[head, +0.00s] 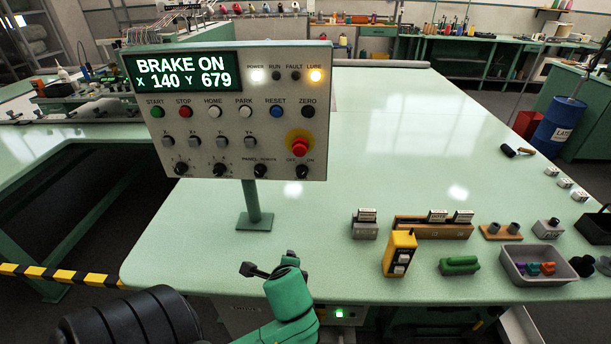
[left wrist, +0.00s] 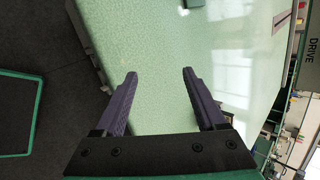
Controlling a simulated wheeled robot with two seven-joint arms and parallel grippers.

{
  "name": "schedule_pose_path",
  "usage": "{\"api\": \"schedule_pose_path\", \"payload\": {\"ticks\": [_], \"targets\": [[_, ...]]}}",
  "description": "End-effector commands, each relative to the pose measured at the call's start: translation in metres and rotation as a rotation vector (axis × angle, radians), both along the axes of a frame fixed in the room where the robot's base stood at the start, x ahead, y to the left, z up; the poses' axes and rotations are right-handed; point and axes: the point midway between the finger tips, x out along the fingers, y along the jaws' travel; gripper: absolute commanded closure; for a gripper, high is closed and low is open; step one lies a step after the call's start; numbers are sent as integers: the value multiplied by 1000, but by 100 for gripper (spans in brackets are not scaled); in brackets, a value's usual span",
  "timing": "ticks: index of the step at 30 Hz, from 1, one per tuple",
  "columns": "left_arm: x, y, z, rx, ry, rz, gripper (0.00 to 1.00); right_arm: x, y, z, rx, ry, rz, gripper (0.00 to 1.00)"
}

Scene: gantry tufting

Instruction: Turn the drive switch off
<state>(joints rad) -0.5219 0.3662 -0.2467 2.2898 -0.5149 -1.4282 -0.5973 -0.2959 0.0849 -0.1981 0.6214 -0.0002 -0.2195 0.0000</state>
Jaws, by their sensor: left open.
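A grey box with a lit green lamp (head: 340,313) sits under the table's front edge in the head view, partly behind my left arm. The left wrist view shows a panel lettered DRIVE (left wrist: 312,62) at the right edge, cut off by the frame; I cannot make out a switch lever there. My left gripper (head: 252,269) is at the table's front edge, left of the green lamp. In the left wrist view its two fingers (left wrist: 158,90) are apart with nothing between them. My right gripper is not in view.
A control panel (head: 225,150) on a post reads BRAKE ON, with buttons, knobs and a red stop button (head: 300,146). A yellow pendant (head: 399,253), a green handle (head: 460,265) and a grey tray (head: 535,279) stand along the table's front right.

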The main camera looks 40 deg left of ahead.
Motion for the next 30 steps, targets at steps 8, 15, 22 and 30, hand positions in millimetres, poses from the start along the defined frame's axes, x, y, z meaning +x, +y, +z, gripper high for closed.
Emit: {"api": "schedule_pose_path", "payload": {"ticks": [8,15,22,30], "targets": [[45,1,125,1186,234,-615,28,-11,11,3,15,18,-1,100],[63,1,147,1405,297,-674,28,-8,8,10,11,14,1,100],[110,38,149,1402,298,-670,28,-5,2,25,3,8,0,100],[156,73,146,1396,296,-671,28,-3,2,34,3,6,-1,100]]}}
